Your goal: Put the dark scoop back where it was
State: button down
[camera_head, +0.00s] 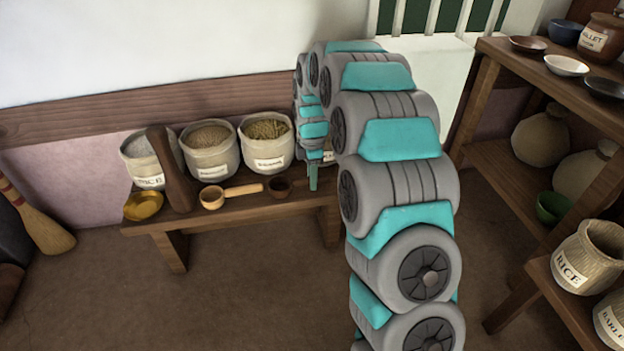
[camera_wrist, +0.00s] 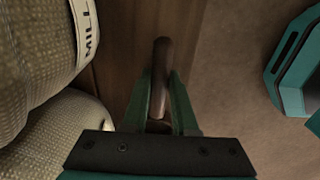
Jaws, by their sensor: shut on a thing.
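The dark scoop (camera_head: 279,187) shows in the head view at the right part of the low bench (camera_head: 235,205), its bowl to the left and its handle running right to my gripper (camera_head: 313,178). My gripper points down at the bench's right part. In the wrist view my gripper (camera_wrist: 162,105) is shut on the scoop's dark brown handle (camera_wrist: 162,60), which lies between the two green fingers. The bowl cannot be made out in that view. I cannot tell whether the scoop touches the bench top or hangs just above it.
On the bench stand a rice sack (camera_head: 148,160), two more sacks, a brown wooden post-like piece (camera_head: 171,170), a brass bowl-like scoop (camera_head: 143,206) and a pale wooden scoop (camera_head: 213,197). A sack marked MILL (camera_wrist: 85,30) is close left of my gripper. Shelves (camera_head: 505,90) stand right.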

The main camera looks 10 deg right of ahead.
jog(key=shift+f, duration=0.15)
jog(key=c, duration=0.7)
grip_release()
notch_tip(320, 180, up, 12)
jog(key=f+p, duration=0.1)
jog(key=p, duration=0.1)
jog(key=s+r+m, duration=0.4)
jog(key=s+r, duration=0.1)
jog(key=s, duration=0.6)
jog(key=s+m, duration=0.4)
jog(key=s, duration=0.7)
jog(key=s+f+m+g, duration=0.1)
jog(key=s+m, duration=0.4)
jog(key=s, duration=0.5)
jog(key=s+f+m, duration=0.1)
jog(key=s+m, duration=0.4)
jog(key=s, duration=0.6)
jog(key=shift+s+g, duration=0.35)
jog(key=shift+g, duration=0.05)
